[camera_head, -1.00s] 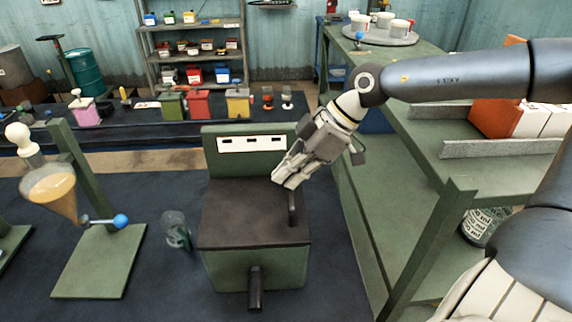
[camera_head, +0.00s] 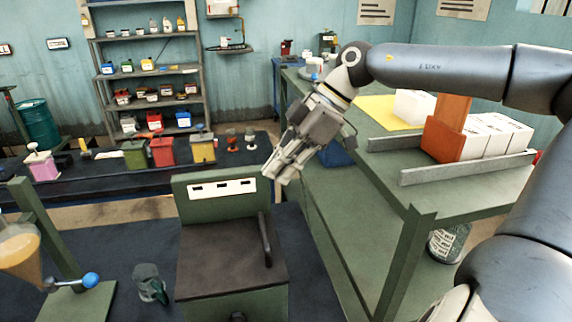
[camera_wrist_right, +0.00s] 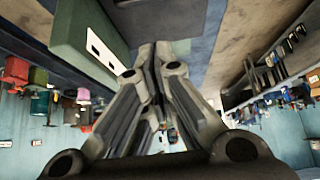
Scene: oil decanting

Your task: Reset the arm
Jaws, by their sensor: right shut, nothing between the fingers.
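My right arm (camera_head: 440,72) reaches in from the right in the head view. My right gripper (camera_head: 278,175) is shut and empty, with its fingers pointing down and left. It hangs in front of the green box-like unit (camera_head: 190,210), near the upper right corner of its back panel. In the right wrist view the fingers (camera_wrist_right: 155,55) lie close together with nothing between them. The green panel with its white slotted strip (camera_wrist_right: 100,48) shows beside them at the upper left. My left gripper does not show.
A green workbench (camera_head: 350,165) with boxes and metal rails stands at the right. A glass jar (camera_head: 149,283) stands left of the green unit. A funnel of amber liquid (camera_head: 20,255) is on a stand at the left. Several coloured cans and a shelf rack (camera_head: 150,80) are behind.

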